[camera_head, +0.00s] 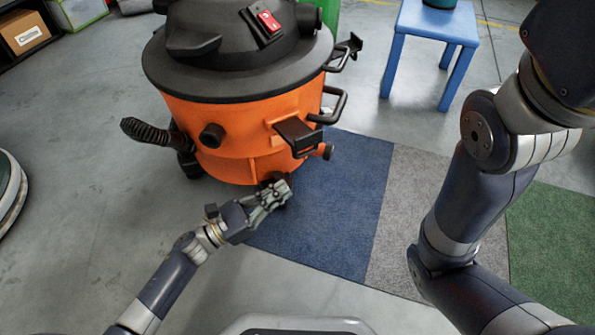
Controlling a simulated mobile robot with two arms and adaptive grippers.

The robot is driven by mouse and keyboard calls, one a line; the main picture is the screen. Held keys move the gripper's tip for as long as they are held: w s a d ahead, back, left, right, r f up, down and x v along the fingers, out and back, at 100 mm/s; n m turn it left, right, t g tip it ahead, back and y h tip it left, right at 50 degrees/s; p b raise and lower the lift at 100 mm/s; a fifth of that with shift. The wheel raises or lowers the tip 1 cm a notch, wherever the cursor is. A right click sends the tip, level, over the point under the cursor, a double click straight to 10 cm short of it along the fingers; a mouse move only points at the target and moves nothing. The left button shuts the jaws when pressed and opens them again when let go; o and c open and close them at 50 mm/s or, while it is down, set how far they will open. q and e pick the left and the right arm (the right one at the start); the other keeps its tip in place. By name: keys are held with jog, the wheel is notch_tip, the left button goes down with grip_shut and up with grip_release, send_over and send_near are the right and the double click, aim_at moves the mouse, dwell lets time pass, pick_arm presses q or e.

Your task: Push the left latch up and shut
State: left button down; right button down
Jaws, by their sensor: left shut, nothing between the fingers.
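An orange drum vacuum (225,140) with a black lid (225,75) stands on the floor at upper centre. A black latch (298,137) stands out from the front of its drum below the lid rim, its flap swung away from the wall. My left gripper (284,189) is shut and empty. In the picture it is below the latch, near the drum's lower edge and apart from the latch. Whether it touches the drum's base or a caster there I cannot tell. My right arm crosses the right side, but its gripper is out of view.
A black hose (145,132) sticks out at the drum's left. Black handle loops (335,105) stick out at its right. A blue stool (430,25) stands at the back right.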

aim_at(297, 138)
pick_arm(q)
jog(key=w+d+r+b, duration=0.2)
jog(key=d+r, duration=0.2)
jog(key=r, duration=0.1)
jog(key=shift+w+r, duration=0.2)
jog(key=shift+w, duration=0.15)
jog(key=shift+d+r, duration=0.1)
jog(key=shift+d, duration=0.05)
